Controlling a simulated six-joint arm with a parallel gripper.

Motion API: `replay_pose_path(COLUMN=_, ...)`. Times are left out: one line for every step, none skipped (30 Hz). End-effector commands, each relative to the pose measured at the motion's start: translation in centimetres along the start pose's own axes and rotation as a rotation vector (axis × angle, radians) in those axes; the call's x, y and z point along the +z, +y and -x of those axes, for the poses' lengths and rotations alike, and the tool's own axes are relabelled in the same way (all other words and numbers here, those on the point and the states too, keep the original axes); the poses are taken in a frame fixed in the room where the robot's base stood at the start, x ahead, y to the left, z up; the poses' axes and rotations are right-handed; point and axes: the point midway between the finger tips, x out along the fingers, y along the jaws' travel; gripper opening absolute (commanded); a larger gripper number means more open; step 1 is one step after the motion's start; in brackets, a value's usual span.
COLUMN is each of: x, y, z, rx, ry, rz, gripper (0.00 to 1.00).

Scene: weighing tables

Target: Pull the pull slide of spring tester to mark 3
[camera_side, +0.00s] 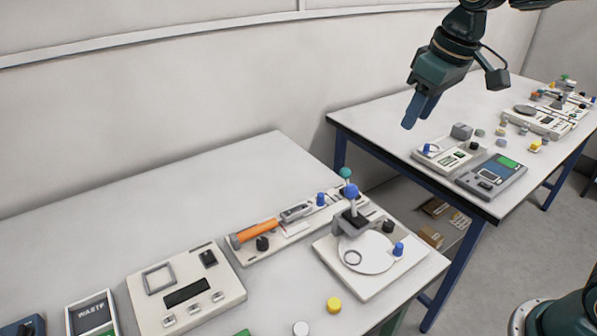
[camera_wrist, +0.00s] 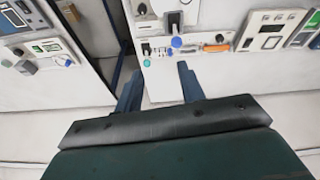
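A long, narrow pale instrument (camera_side: 290,239) on the near table looks like the spring tester. It carries an orange cylinder (camera_side: 258,230), a grey metal part (camera_side: 296,211) and a black knob (camera_side: 262,243). Which part is the pull slide, and the marks, are too small to tell. My gripper (camera_side: 418,110) is high above the gap between the tables, well away from the instrument. Its blue fingers (camera_wrist: 158,88) are apart with nothing between them.
A round-plate device (camera_side: 340,285) with a blue-topped post (camera_side: 351,191) stands beside the instrument. A display scale (camera_side: 225,284) stands to the left. Yellow (camera_side: 334,305) and white (camera_side: 301,329) pieces lie in front. The far table (camera_side: 400,110) holds more devices; the near table's back is clear.

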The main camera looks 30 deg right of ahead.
Motion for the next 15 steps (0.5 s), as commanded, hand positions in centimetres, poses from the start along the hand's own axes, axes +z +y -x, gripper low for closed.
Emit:
replay_pose_path(x=-1.1, y=0.0, z=-0.8, rx=-0.002, ry=-0.016, rz=0.008, gripper=0.39)
replay_pose_path(x=-1.7, y=0.0, z=-1.1, rx=-0.004, ry=-0.024, rz=0.013, gripper=0.39)
replay_pose_path(x=-2.5, y=0.0, z=-1.7, rx=-0.005, ry=-0.034, rz=0.019, gripper=0.39)
replay_pose_path(x=-3.1, y=0.0, z=-2.1, rx=-0.006, ry=-0.04, rz=0.023, gripper=0.39)
replay_pose_path(x=-3.6, y=0.0, z=-2.5, rx=-0.007, ry=-0.047, rz=0.028, gripper=0.39)
replay_pose_path(x=-4.4, y=0.0, z=-3.1, rx=-0.009, ry=-0.057, rz=0.034, gripper=0.39)
replay_pose_path(x=-4.9, y=0.0, z=-3.6, rx=-0.01, ry=-0.064, rz=0.039, gripper=0.39)
replay_pose_path(x=-5.5, y=0.0, z=-4.1, rx=-0.011, ry=-0.072, rz=0.044, gripper=0.39)
replay_pose_path(x=-6.2, y=0.0, z=-4.8, rx=-0.013, ry=-0.082, rz=0.05, gripper=0.39)
replay_pose_path(x=-6.7, y=0.0, z=-5.3, rx=-0.014, ry=-0.089, rz=0.054, gripper=0.39)
replay_pose_path(x=-7.2, y=0.0, z=-5.8, rx=-0.016, ry=-0.096, rz=0.059, gripper=0.39)
replay_pose_path(x=-7.9, y=0.0, z=-6.6, rx=-0.017, ry=-0.106, rz=0.065, gripper=0.39)
replay_pose_path(x=-8.3, y=0.0, z=-7.2, rx=-0.019, ry=-0.113, rz=0.069, gripper=0.39)
replay_pose_path(x=-8.8, y=-0.1, z=-7.8, rx=-0.02, ry=-0.12, rz=0.074, gripper=0.39)
replay_pose_path(x=-9.4, y=-0.1, z=-8.6, rx=-0.022, ry=-0.13, rz=0.081, gripper=0.39)
